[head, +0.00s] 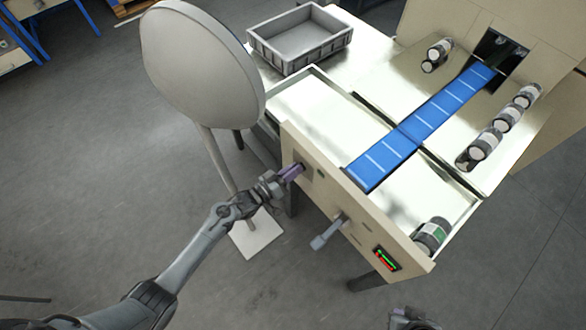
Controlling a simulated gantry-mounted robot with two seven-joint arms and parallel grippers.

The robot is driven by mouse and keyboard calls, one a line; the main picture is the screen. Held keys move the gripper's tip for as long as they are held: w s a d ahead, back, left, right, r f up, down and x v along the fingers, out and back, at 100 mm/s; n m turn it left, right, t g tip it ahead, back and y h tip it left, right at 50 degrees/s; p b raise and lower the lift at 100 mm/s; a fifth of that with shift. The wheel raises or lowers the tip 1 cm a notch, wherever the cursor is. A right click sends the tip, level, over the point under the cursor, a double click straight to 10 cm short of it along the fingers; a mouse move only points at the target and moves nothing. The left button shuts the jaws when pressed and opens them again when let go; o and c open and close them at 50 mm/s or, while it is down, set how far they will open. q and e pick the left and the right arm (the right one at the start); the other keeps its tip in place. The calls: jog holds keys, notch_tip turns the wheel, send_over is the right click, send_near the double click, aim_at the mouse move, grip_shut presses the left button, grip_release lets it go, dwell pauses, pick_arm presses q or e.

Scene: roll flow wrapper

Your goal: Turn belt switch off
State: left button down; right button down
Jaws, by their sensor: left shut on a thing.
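My left gripper (292,172) reaches in from the lower left to the beige front panel (350,208) of the machine. The blue belt (425,123) with white cross lines runs back from behind the panel. My right gripper is not in view; only a dark piece of my own arm shows at the bottom edge.
A grey lever (328,232) sticks out of the panel, right of my left gripper. A round pale board on a post (203,60) stands close left.

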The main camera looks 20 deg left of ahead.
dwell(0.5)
pick_arm(q)
jog(key=c, duration=1.1)
grip_release()
jog(key=shift+c, duration=0.2)
jog(key=p+v, duration=0.2)
jog(key=v, duration=0.8)
jog(key=shift+s+a, duration=0.15)
jog(key=shift+s, duration=0.25)
